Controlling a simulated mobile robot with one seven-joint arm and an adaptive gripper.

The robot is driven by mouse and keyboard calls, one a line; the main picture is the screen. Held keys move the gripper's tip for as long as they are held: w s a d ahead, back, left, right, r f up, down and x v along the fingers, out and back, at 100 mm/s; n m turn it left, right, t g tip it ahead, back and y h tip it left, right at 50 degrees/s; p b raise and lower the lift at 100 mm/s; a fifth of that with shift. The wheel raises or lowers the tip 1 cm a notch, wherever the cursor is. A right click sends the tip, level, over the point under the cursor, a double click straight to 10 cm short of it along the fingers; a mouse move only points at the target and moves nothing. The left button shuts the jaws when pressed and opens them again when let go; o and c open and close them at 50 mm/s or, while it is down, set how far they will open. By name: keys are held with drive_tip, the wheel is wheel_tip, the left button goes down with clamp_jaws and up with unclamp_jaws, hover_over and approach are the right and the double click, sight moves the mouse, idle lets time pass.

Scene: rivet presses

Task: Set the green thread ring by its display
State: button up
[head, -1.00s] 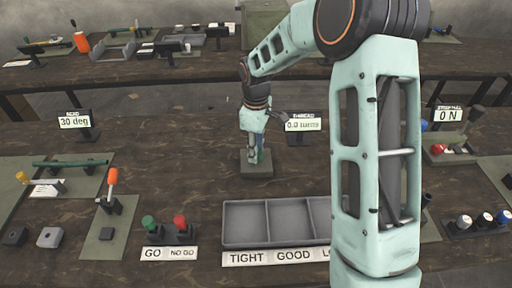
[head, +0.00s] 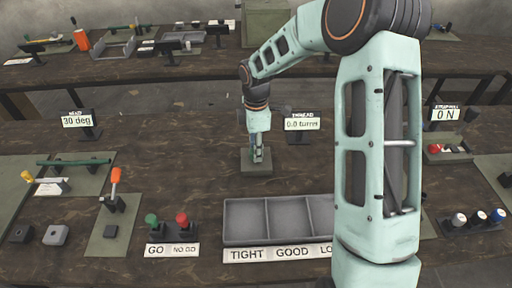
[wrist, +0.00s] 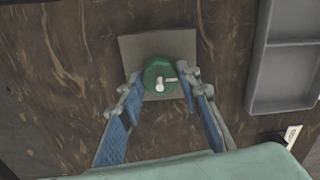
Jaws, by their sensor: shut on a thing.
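The green thread ring (wrist: 156,70) is a round green piece with a small white lever on top. It sits over a square grey plate (wrist: 182,46), which also shows in the head view (head: 256,171). My gripper (wrist: 164,80) is shut on the ring, one fingertip at each side. In the head view my gripper (head: 257,156) points down over the plate and mostly hides the ring. The thread display (head: 302,124) stands just behind and right of the plate and reads 0.0 turns.
A grey sorting tray (head: 228,222) labelled TIGHT and GOOD lies in front. Green and red GO/NO GO gauges (head: 169,224) stand left of it. A 30 deg display (head: 76,121) is at left, an ON display (head: 446,114) at right. Bare table surrounds the plate.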

idle(0.3)
drive_tip(key=o, duration=1.2)
drive_tip(key=shift+c, duration=0.2)
drive_tip(key=shift+r, duration=0.1)
wheel_tip(320, 180, up, 12)
